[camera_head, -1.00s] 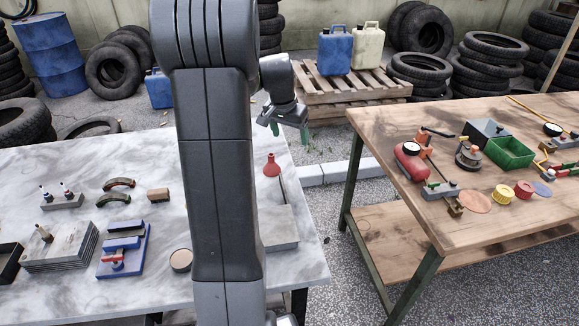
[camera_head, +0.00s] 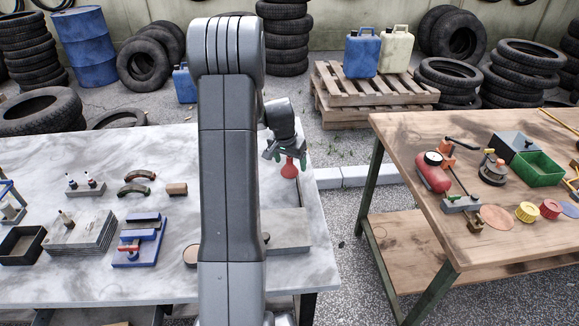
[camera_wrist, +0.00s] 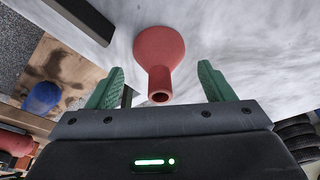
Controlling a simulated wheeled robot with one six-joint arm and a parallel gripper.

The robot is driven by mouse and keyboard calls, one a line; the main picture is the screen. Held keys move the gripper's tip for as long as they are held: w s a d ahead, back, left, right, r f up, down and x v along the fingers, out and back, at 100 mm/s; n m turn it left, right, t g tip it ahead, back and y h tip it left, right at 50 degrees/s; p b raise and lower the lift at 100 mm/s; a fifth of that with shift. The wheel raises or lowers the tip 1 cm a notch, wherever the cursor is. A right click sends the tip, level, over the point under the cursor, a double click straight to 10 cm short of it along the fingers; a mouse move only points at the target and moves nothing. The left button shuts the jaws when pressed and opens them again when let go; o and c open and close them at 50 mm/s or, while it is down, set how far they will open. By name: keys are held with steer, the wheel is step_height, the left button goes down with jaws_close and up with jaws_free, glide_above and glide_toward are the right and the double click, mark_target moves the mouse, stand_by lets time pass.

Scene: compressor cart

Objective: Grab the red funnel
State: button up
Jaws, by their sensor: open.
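The red funnel (camera_head: 289,171) stands on the marble-topped table near its right edge, spout up. In the wrist view the funnel (camera_wrist: 159,58) lies between and just beyond the two green fingers, its spout pointing toward the gripper body. My gripper (camera_head: 286,154) is at the funnel's spout, pointing down. In the wrist view my gripper (camera_wrist: 160,88) is open, with a finger on each side of the spout and visible gaps between. My arm hides part of the table in the head view.
A grey plate (camera_head: 290,232) lies on the table in front of the funnel. Blue clamp (camera_head: 138,240), stacked plates (camera_head: 80,232) and two curved handles (camera_head: 137,183) sit further left. A wooden workbench (camera_head: 420,150) with tools stands right, across a gap.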

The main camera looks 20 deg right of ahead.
steer(key=shift+d+f, duration=0.1)
steer(key=shift+f, duration=0.3)
steer(key=c, duration=1)
steer(key=shift+r, duration=0.1)
